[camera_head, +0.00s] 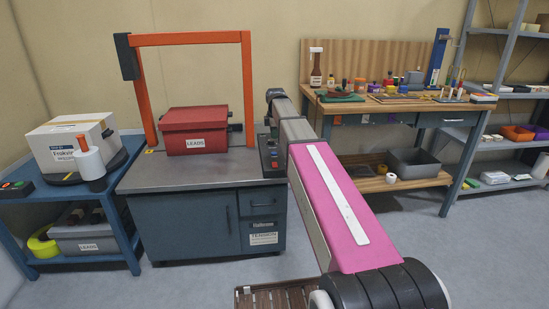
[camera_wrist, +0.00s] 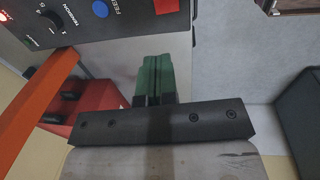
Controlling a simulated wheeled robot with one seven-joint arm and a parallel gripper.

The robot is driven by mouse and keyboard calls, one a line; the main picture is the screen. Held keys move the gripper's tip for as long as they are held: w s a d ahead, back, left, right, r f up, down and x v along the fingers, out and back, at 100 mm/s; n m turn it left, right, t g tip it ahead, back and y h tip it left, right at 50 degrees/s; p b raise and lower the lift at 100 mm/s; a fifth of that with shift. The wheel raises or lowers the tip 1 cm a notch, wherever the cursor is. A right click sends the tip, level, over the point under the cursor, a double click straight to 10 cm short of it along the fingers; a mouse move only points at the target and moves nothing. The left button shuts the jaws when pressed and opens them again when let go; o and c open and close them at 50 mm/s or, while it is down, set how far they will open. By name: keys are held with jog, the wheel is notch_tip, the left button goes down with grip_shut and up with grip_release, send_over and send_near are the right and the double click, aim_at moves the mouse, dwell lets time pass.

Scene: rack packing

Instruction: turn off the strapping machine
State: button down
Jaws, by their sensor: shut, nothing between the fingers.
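The strapping machine is a blue-grey cabinet (camera_head: 180,220) with a grey top and an orange arch (camera_head: 139,90) in the head view. Its dark control panel (camera_head: 268,152) stands at the right end of the top, beside my arm. In the wrist view the panel (camera_wrist: 125,22) crosses the top, with a black tension knob (camera_wrist: 50,20), a blue feed button (camera_wrist: 100,8) and a glowing red light (camera_wrist: 4,16) at the left edge. My gripper (camera_wrist: 155,60) has its green fingers together and empty, pointing at the panel's edge, apparently apart from it. The head view does not show the fingers clearly.
A blue side table (camera_head: 118,174) with a white carton (camera_head: 68,145) is at the left. A cluttered workbench (camera_head: 455,118) and grey shelves (camera_head: 515,95) stand at the right. Floor is open between cabinet and bench.

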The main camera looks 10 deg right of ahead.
aim_at(275, 165)
jog(key=shift+f, duration=0.1)
jog(key=f, duration=0.4)
jog(key=w+f, duration=0.1)
jog(key=f, duration=0.8)
jog(key=shift+w+f, duration=0.35)
jog(key=shift+w+f, duration=0.1)
jog(key=shift+f, duration=0.15)
jog(key=shift+s, duration=0.2)
jog(key=shift+s+r, duration=0.2)
jog(key=shift+s, duration=0.5)
jog(key=shift+r, duration=0.1)
